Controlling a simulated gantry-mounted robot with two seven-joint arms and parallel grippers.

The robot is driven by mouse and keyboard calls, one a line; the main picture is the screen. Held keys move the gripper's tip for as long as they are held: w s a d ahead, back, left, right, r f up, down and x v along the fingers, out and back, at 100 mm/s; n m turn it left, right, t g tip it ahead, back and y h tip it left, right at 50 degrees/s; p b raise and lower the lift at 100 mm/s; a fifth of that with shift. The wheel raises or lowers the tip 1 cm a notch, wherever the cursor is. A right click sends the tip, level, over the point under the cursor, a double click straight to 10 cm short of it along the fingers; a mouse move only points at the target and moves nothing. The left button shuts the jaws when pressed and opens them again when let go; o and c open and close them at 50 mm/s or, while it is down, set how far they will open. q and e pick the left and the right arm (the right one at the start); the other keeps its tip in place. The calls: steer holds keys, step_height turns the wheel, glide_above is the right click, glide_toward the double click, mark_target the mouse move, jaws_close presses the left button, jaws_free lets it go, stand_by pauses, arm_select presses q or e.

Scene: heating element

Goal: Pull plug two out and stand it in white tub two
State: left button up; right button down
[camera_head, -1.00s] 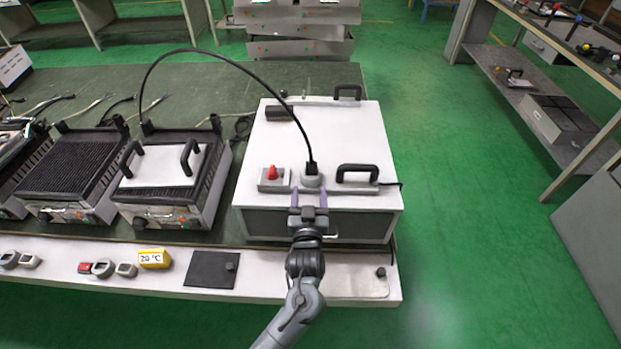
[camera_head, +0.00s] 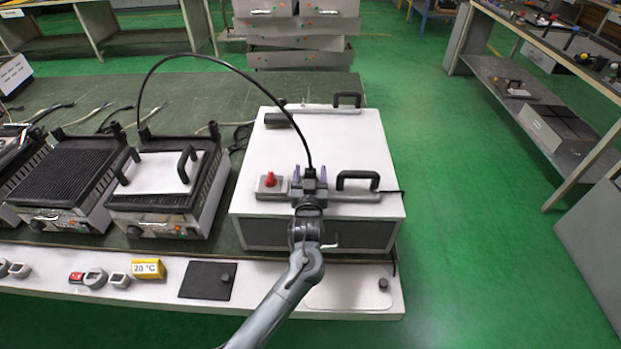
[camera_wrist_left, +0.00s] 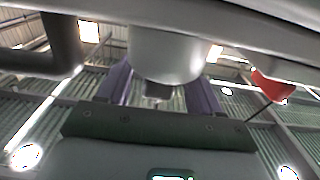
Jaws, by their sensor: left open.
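The black plug (camera_head: 310,172) stands on top of the white box (camera_head: 345,140), with a black cable arching from it to the left. My left gripper (camera_head: 309,178) is open at the plug, its purple fingers on either side, and it hides most of the round grey socket. In the left wrist view, a pale round body (camera_wrist_left: 165,52) lies between the open purple fingers (camera_wrist_left: 160,90); I cannot tell contact. Small pale holders, one round (camera_head: 95,278) and one square (camera_head: 120,280), stand on the front ledge; I cannot tell which is tub two. My right gripper is not in view.
A red knob (camera_head: 269,181) is close left of the gripper and a black handle (camera_head: 358,181) close right. Grills (camera_head: 165,195) stand left of the box. A yellow 20 °C display (camera_head: 148,268) and a black plate (camera_head: 207,280) are on the front ledge.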

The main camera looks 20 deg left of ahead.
arm_select(q)
steer(key=c, duration=1.1)
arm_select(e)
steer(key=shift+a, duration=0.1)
arm_select(q)
steer(key=shift+o, duration=0.2)
steer(key=shift+r, duration=0.15)
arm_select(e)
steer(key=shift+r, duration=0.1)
